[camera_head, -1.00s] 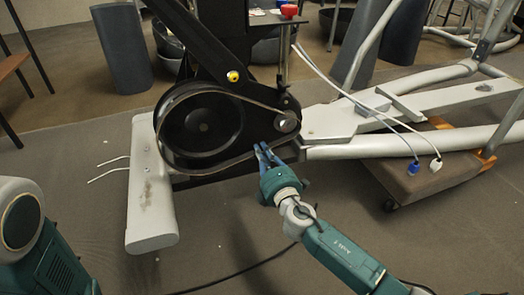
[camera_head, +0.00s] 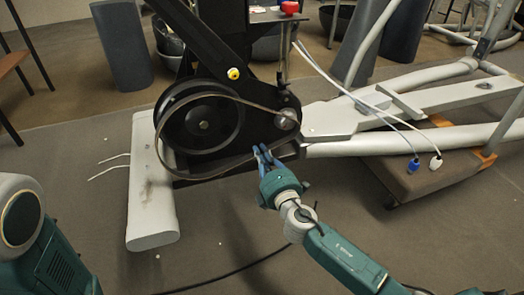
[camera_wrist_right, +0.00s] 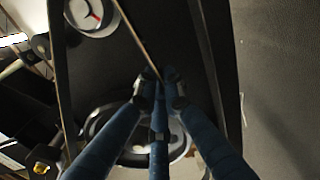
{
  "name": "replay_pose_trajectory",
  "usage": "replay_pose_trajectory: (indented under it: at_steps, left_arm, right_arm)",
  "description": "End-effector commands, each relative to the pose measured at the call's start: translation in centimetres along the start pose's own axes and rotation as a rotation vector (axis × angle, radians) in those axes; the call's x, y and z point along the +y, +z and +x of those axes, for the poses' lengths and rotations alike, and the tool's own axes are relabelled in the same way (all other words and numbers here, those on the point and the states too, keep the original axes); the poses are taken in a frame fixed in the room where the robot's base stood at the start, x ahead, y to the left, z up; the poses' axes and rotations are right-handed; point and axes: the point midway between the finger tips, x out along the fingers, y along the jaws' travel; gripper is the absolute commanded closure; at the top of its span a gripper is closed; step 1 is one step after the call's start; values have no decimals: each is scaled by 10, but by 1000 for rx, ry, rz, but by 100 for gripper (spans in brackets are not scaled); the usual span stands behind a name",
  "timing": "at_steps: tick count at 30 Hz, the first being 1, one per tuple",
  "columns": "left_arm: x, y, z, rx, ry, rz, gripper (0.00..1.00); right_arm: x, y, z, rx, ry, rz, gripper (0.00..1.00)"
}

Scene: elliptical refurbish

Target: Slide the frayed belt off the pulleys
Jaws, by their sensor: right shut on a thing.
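The frayed belt (camera_head: 248,103) is a thin, dark loop with a pale edge on the black machine frame. It still runs around the small pulley (camera_head: 287,119) at the right. At the left and below it stands off the rim of the large black pulley (camera_head: 200,126). My right gripper (camera_head: 261,151), with blue fingers, is shut on the belt's lower run between the pulleys. In the right wrist view the belt (camera_wrist_right: 137,43) runs into the closed fingertips (camera_wrist_right: 158,80); the fingers partly hide the large pulley. My left gripper is out of view.
A grey-white stabiliser foot (camera_head: 150,185) stands left of the large pulley. A pale frame rail (camera_head: 400,142) runs right, above a low brown wheeled board (camera_head: 430,172). White cables (camera_head: 350,95) hang across the rail. The floor in front is open, with a dark cable (camera_head: 235,275) across it.

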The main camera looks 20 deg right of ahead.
Motion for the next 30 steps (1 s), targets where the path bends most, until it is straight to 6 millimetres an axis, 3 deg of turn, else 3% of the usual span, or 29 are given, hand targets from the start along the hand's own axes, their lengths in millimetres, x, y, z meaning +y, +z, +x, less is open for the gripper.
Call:
replay_pose_trajectory:
  at_steps: [30]
  left_arm:
    - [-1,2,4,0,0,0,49]
  right_arm:
    - [2,3,-61,-8,3,-3,100]
